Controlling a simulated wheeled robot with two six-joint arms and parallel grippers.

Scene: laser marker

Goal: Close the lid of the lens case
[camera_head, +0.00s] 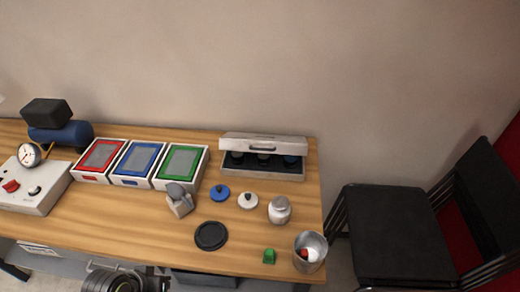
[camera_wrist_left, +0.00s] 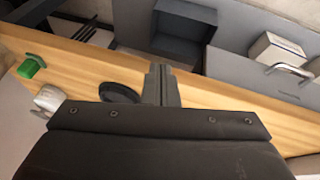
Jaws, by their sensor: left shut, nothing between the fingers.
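The lens case (camera_head: 262,174) is a long grey box near the back right of the table in the head view. Its lid (camera_head: 264,139) stands open along the back edge, with a dark handle on it. Three round dark lenses sit in the case, the right one bluish. The case cannot be made out in the left wrist view. My left gripper (camera_wrist_left: 161,84) is shut and empty in the left wrist view, near the black disc (camera_wrist_left: 120,92). In the head view part of my left arm shows at the bottom edge, well away from the case. My right gripper is out of view.
In front of the case are a blue knobbed cap (camera_head: 220,192), a white cap (camera_head: 248,200), a white jar (camera_head: 279,210), a grey object (camera_head: 179,200), a green block (camera_head: 269,256) and a metal cup (camera_head: 311,251). Framed trays (camera_head: 181,166) stand left. A chair (camera_head: 395,235) is right.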

